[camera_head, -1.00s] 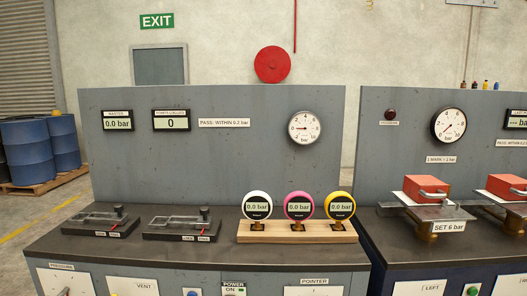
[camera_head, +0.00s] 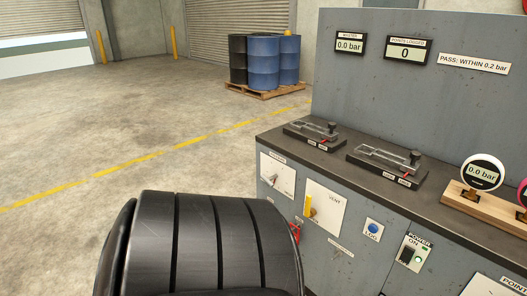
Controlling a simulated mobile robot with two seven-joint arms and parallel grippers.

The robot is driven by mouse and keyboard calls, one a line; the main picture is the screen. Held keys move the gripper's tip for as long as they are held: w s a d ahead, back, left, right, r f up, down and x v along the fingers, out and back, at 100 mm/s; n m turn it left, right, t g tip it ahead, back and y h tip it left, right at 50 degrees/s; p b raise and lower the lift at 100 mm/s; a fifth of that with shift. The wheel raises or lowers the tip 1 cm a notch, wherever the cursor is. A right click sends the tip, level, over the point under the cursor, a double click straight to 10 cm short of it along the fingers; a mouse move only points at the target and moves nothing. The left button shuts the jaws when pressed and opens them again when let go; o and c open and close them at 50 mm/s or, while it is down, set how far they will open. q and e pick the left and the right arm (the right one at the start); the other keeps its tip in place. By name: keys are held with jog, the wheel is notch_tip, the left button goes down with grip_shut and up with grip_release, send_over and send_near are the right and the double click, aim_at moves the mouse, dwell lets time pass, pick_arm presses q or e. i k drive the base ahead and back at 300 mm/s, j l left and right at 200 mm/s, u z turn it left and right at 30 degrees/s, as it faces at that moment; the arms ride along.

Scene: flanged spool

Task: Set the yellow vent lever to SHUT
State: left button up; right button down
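The yellow vent lever (camera_head: 308,206) is on the white VENT plate (camera_head: 333,214), on the front face of the left bench. It stands roughly upright near the plate's left edge. The small position labels are too small to read, so I cannot tell which setting it is at. A large black ribbed part of my own arm fills the lower left-centre of the view, in front of the bench's left end. Neither of my grippers is in view.
Left of the vent plate is a PRESSURE plate (camera_head: 277,175) with a lever. A red valve handle (camera_head: 294,233) sits below it. A blue LOG button (camera_head: 372,228) and a POWER switch (camera_head: 410,254) are to the right. Open floor (camera_head: 110,130) lies left.

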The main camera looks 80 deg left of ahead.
aim_at(309, 212)
jog(key=u, duration=2.1)
jog(key=i+j, duration=0.15)
jog(key=j, duration=0.2)
jog(key=i+j, duration=0.15)
jog(key=j, duration=0.2)
jog(key=i+j, duration=0.1)
jog(key=j, duration=0.25)
jog(key=i+j, duration=0.15)
jog(key=j, duration=0.2)
jog(key=i+j+z, duration=0.1)
jog(key=j, duration=0.25)
